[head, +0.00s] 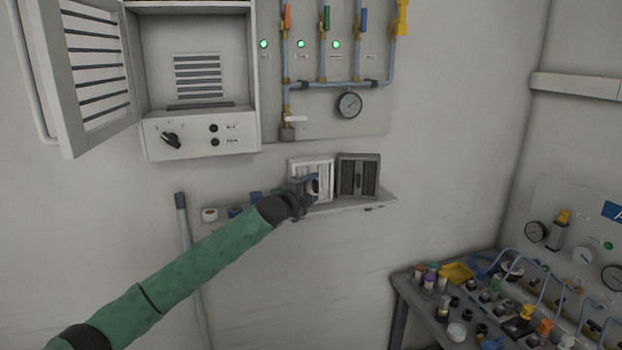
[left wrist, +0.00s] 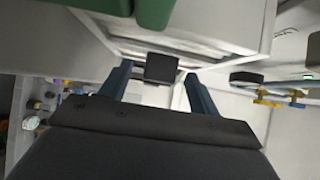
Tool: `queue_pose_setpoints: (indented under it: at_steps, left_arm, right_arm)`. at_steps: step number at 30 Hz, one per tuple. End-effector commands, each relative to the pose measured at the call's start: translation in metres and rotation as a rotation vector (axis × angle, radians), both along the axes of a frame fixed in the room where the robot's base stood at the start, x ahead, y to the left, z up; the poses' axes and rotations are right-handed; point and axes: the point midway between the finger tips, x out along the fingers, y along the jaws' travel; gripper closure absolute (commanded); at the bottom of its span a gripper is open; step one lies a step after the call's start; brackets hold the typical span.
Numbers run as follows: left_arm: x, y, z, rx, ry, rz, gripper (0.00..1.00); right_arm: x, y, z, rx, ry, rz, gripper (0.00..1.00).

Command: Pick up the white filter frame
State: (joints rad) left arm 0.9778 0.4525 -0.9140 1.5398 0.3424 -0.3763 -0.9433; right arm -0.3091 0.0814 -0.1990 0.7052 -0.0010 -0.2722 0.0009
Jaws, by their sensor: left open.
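The white filter frame (head: 325,171) stands upright on the narrow wall shelf, leaning back at the wall, left of the dark grey filter frame (head: 359,176). My left gripper (head: 308,185) is open in front of the white frame and covers its lower left and middle part. I cannot tell whether the fingers touch it. In the left wrist view the two blue fingers of my gripper (left wrist: 158,74) stand apart, with a small dark block (left wrist: 161,69) showing between them; I cannot tell what it is. My right gripper is not in view.
The shelf (head: 345,206) also holds a small white-and-red roll (head: 209,215) and blue items at its left. An open cabinet (head: 201,135) and a pipe panel with a gauge (head: 348,105) hang above. A cluttered bench (head: 398,289) stands at the lower right.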

Motion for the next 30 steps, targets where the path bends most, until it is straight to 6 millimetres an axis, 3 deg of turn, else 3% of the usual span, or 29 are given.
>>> queue_pose_setpoints:
  at_steps: [8, 16, 30]
  left_arm:
    - [0.0011, -0.0007, -0.0004, 0.000, 0.000, 0.000, 0.38]
    - [0.0011, -0.0006, -0.0005, 0.000, 0.000, 0.000, 0.89]
    - [0.0013, -0.0006, 0.0060, 0.000, -0.002, 0.000, 0.90]
  right_arm:
    - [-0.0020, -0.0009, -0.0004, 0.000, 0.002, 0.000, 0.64]
    - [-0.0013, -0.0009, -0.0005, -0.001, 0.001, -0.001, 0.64]
    - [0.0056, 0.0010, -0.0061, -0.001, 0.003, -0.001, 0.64]
